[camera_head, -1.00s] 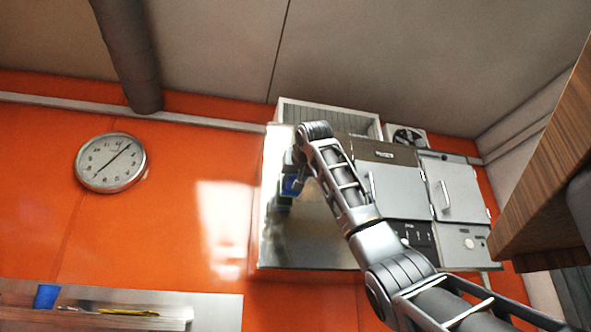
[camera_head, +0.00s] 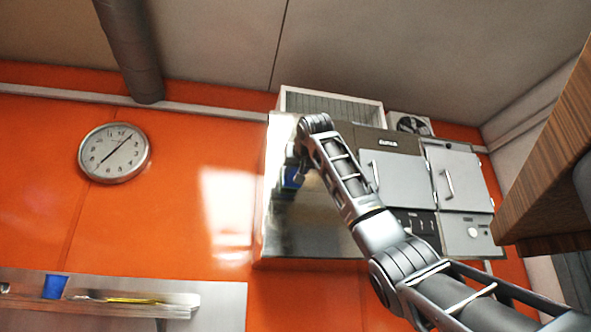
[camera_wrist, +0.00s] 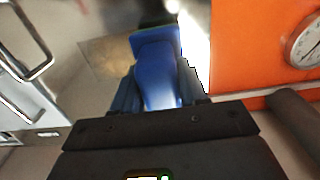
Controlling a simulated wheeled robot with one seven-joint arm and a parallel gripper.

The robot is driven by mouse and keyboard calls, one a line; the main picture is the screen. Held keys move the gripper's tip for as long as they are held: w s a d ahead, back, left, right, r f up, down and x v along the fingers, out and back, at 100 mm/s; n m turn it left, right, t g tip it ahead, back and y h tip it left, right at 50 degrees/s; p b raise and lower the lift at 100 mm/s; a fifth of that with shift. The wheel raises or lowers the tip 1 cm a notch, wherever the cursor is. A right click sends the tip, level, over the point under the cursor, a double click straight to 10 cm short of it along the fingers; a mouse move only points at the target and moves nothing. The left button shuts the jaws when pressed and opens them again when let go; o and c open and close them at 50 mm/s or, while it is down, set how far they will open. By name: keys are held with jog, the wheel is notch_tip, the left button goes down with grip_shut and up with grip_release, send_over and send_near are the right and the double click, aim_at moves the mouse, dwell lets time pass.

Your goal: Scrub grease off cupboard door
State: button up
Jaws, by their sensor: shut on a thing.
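A shiny steel cupboard front (camera_head: 312,232) hangs on the orange wall, left of the white doors. A brownish patch (camera_wrist: 108,62) shows on the steel in the wrist view. My gripper (camera_wrist: 158,88) is shut on a blue scrubber (camera_wrist: 157,72), which has a dark far end. In the head view, the blue scrubber (camera_head: 292,177) is small and partly hidden by my gripper and arm, at the left part of the steel. I cannot tell whether its dark end touches the surface.
White doors with handles (camera_head: 448,184) and a dark control panel (camera_head: 416,224) are right of the arm. A wooden cabinet (camera_head: 548,165) juts in at the right. A clock (camera_head: 115,153) hangs left.

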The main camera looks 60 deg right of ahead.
jog(key=shift+x, duration=0.8)
jog(key=shift+d, duration=0.1)
jog(key=s+d, duration=0.7)
jog(key=s, duration=0.1)
jog(key=shift+s, duration=0.3)
dwell(1.0)
jog(key=shift+d, duration=0.1)
